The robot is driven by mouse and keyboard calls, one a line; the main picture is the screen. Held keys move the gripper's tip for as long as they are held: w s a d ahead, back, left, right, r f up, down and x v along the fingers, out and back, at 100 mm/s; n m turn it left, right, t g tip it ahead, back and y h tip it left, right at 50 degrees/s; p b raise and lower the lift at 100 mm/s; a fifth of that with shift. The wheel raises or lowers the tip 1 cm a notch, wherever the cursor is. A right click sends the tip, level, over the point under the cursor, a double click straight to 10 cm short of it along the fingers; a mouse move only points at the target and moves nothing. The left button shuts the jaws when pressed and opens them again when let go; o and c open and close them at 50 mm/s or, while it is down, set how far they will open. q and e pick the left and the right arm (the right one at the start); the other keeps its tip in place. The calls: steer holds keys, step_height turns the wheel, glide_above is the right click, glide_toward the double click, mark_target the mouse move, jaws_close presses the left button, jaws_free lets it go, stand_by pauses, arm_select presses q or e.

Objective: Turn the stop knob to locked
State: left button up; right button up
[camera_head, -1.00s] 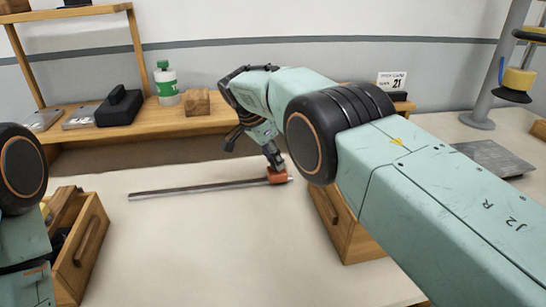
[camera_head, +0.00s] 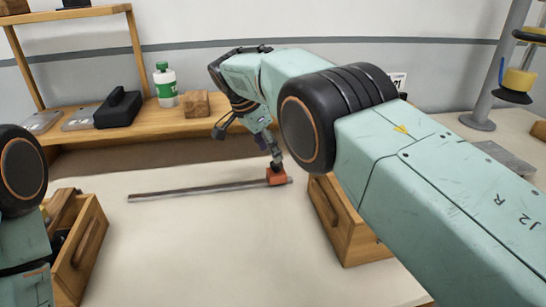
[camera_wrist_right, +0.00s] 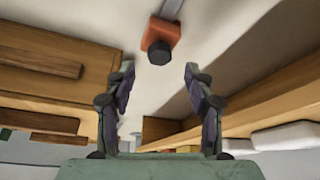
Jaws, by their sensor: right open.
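An orange-red stop block (camera_head: 277,177) sits at the right end of a thin grey rail (camera_head: 190,190) on the pale tabletop. In the right wrist view the block (camera_wrist_right: 161,32) carries a round black knob (camera_wrist_right: 158,52), which faces the camera. My right gripper (camera_wrist_right: 159,70) is open, with its two fingers apart on either side of the knob's line and nothing visible between the tips. In the head view my right gripper (camera_head: 275,160) is just above the block, and it hides the knob there. My left gripper is out of view.
Wooden drawer boxes stand at the left (camera_head: 80,255) and right (camera_head: 345,225) of the tabletop. A wooden shelf (camera_head: 145,132) at the back holds a green-and-white bottle (camera_head: 166,85), a wooden block (camera_head: 196,104) and a black object (camera_head: 118,109). The front middle is clear.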

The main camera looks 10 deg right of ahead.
steer(key=v, duration=0.7)
steer(key=shift+a+r, duration=0.25)
steer(key=shift+r, duration=0.1)
steer(key=shift+s, duration=0.15)
